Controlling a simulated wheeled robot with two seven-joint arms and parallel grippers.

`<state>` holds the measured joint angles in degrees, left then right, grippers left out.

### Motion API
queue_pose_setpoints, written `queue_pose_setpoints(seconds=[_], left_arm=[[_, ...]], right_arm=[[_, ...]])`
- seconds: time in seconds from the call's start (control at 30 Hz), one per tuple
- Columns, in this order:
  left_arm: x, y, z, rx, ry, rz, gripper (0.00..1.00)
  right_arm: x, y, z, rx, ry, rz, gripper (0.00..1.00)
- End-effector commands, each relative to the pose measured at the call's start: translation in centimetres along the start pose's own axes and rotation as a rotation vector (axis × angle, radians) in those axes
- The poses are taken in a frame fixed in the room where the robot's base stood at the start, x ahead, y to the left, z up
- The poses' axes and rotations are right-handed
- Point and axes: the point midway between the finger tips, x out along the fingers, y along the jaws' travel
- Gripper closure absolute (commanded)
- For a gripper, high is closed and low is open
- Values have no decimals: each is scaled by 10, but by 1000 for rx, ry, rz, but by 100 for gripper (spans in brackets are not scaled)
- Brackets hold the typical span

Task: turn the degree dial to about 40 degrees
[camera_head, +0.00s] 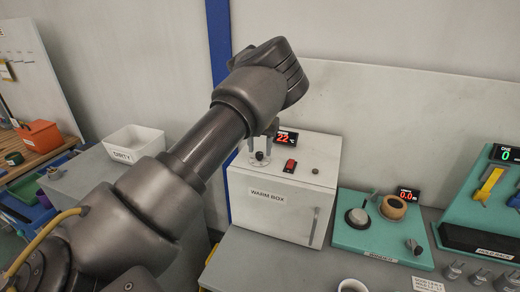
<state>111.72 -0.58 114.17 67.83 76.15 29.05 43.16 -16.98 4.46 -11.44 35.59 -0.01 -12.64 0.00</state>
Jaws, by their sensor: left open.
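The white warm box (268,195) stands on the grey bench, with a small display (286,138) on top that appears to read 22. The degree dial seems to be the small dark knob (259,156) on the box's top, left of a red switch (290,166). My left arm reaches over from the left, and my left gripper (258,147) points down at this knob. Its fingers are open and appear to be on either side of the knob; I cannot tell whether they touch it. The wrist hides part of the gripper. My right gripper is not in view.
A green station (350,238) with a round tan piece and a display stands right of the box. Another green station (460,205) with a yellow tool is at far right. A white bin (133,145) labelled dirty is at left. A cup (352,286) is at the front edge.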

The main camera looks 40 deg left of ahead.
Motion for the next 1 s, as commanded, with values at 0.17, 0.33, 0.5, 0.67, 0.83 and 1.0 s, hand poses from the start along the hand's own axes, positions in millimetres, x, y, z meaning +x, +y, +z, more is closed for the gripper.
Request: queue_pose_setpoints(seconds=[0.17, 0.33, 0.5, 0.67, 0.83, 1.0], left_arm=[[16, -1, 0, 1, 0, -1, 56], [21, -1, 0, 2, -1, -1, 56], [21, -1, 0, 2, -1, -1, 56], [21, -1, 0, 2, -1, -1, 75], [21, -1, 0, 2, -1, -1, 98], [20, -1, 0, 7, -1, 0, 100]], right_arm=[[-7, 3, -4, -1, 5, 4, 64], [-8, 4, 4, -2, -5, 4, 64], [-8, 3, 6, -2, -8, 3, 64], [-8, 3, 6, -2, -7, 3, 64], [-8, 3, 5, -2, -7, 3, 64], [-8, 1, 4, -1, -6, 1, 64]])
